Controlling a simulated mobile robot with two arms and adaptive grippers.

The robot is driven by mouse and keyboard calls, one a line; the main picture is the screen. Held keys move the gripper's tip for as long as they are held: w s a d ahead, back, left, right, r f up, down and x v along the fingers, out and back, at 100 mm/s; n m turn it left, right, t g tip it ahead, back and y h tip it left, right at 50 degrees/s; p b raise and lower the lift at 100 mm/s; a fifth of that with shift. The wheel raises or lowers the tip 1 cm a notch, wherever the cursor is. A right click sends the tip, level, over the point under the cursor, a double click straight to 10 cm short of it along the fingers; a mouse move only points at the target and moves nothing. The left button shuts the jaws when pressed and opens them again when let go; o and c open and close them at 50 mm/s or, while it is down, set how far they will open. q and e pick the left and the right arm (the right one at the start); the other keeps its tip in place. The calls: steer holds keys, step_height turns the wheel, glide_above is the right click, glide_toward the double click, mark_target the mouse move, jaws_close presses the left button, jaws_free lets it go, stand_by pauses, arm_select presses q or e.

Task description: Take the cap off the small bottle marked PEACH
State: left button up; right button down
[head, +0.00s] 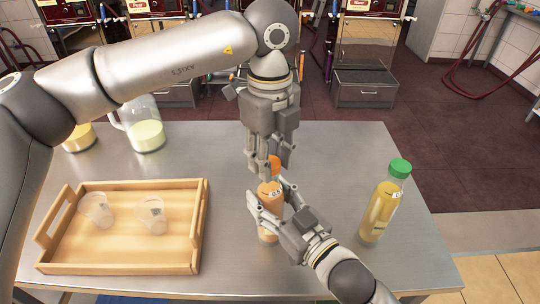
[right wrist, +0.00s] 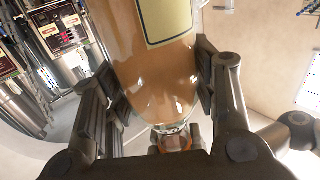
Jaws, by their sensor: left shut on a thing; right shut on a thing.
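A small bottle with peach-orange contents (head: 269,222) is upright on the metal table, with an orange cap (head: 275,163) at its top. No PEACH marking can be read on the part of its label that shows. My left gripper (head: 268,170) points down from above and is shut on the orange cap. My right gripper (head: 268,196) is shut around the bottle's body below the cap. In the right wrist view the bottle (right wrist: 160,65) fills the space between my right fingers, with its pale label and the orange cap (right wrist: 178,142) showing.
A yellow bottle with a green cap (head: 383,205) stands to the right. A wooden tray (head: 120,268) with two clear cups (head: 97,210) is at the left. A jug (head: 147,132) with pale yellow contents and another yellow vessel (head: 80,139) stand behind it. Machines line the back.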

arm_select(q)
steer(key=shift+r, duration=0.15)
steer(key=shift+r, duration=0.95)
steer(key=shift+c, duration=0.2)
steer(key=shift+r, duration=2)
steer(key=a, duration=0.9)
